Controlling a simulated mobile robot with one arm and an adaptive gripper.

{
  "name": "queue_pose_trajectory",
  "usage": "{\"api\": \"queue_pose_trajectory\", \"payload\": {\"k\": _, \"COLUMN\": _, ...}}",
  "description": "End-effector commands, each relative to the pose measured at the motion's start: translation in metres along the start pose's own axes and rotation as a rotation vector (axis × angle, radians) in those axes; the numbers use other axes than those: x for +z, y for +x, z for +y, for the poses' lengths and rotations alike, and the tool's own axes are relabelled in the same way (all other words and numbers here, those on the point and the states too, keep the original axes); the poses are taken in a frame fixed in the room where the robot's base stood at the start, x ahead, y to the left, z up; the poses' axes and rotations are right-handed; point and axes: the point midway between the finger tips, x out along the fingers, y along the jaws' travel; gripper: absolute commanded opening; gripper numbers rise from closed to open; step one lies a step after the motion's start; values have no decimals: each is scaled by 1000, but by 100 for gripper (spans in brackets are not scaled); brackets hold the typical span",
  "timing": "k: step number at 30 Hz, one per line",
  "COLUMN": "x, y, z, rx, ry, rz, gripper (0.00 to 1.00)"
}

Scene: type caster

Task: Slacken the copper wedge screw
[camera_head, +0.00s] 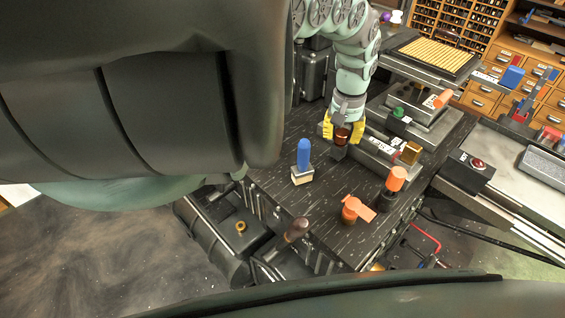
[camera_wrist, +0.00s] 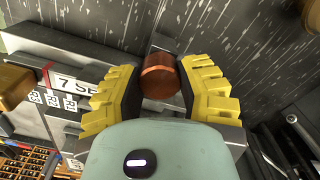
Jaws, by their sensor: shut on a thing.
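The copper wedge screw (camera_head: 342,136) is a round copper-coloured knob on a dark block at the near end of a grey labelled bar. In the wrist view the copper knob (camera_wrist: 160,76) sits between the yellow ribbed fingers. My gripper (camera_head: 343,130) reaches down from above, with one yellow finger on each side of the knob. It is shut on the knob, and the fingers appear to press against its sides. The lower part of the screw is hidden.
A blue-handled piece (camera_head: 303,155) stands left on the dark bench top. An orange knob (camera_head: 396,179), an orange lever (camera_head: 356,209) and a brass knob (camera_head: 410,153) stand to the right. A green knob (camera_head: 398,113) is behind. Bare bench lies between the blue and orange pieces.

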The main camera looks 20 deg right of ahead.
Motion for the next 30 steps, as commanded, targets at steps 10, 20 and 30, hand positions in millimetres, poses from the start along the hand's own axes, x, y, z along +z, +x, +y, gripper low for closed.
{"api": "queue_pose_trajectory", "payload": {"k": 10, "x": -2, "y": 2, "z": 0, "rx": 1, "ry": -281, "rz": 8, "gripper": 0}}
{"api": "queue_pose_trajectory", "payload": {"k": 20, "x": -1, "y": 1, "z": 0, "rx": -1, "ry": -428, "rz": 6, "gripper": 0}}
{"api": "queue_pose_trajectory", "payload": {"k": 30, "x": -1, "y": 0, "z": 0, "rx": 0, "ry": -464, "rz": 6, "gripper": 0}}
